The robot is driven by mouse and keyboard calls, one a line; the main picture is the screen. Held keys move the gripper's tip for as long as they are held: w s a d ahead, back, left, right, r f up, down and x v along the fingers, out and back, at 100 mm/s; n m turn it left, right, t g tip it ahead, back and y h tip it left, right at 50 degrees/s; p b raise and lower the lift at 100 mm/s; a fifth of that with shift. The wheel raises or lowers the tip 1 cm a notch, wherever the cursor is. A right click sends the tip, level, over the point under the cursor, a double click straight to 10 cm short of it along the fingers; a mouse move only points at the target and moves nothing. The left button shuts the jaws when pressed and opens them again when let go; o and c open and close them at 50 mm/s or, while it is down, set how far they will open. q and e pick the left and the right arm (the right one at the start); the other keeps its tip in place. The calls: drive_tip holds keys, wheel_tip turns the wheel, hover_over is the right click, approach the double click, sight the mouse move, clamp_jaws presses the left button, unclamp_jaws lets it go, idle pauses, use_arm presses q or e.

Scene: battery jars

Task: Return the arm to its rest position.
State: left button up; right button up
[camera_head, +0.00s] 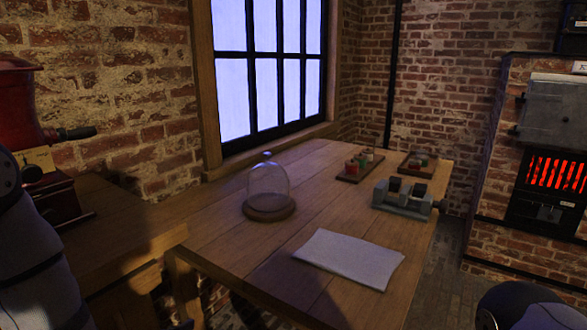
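Neither of my grippers shows in the head view. Part of my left arm (38,255) stands at the left edge, in front of the side bench. A rounded dark part of my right arm (528,306) shows at the bottom right corner. The hands of both arms are outside the picture, so I cannot see whether they hold anything.
The wooden table (215,250) bears a glass dome on a round base (269,209), a white cloth or sheet (350,258), a grey metal device (405,205) and two small trays (347,178) with small coloured items. A red machine (20,105) stands left. A glowing furnace (553,172) is right.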

use_arm(q)
drive_tip(key=s+a+f+g, duration=0.1)
drive_tip(key=s+f+g, duration=0.2)
drive_tip(key=s+f, duration=0.3)
drive_tip(key=s+a+f+g, duration=0.1)
drive_tip(key=s+f+g, duration=0.15)
drive_tip(key=s, duration=0.55)
drive_tip(key=s+a+f+g, duration=0.1)
drive_tip(key=s+g, duration=0.2)
drive_tip(key=s, duration=0.6)
drive_tip(key=s+a+f+n+g+y+p, duration=0.1)
drive_tip(key=s+f+g, duration=0.1)
drive_tip(key=s, duration=0.7)
drive_tip(key=s+a+f+g+y, duration=0.1)
drive_tip(key=s+f+g, duration=0.1)
drive_tip(key=s, duration=0.7)
drive_tip(key=shift+s+a+n+g+p, duration=0.3)
drive_tip(key=shift+n+g+p, duration=0.1)
drive_tip(key=shift+g, duration=0.45)
use_arm(e)
drive_tip(key=w+r+t, duration=0.1)
drive_tip(key=w+r, duration=0.1)
drive_tip(key=shift+r, duration=0.35)
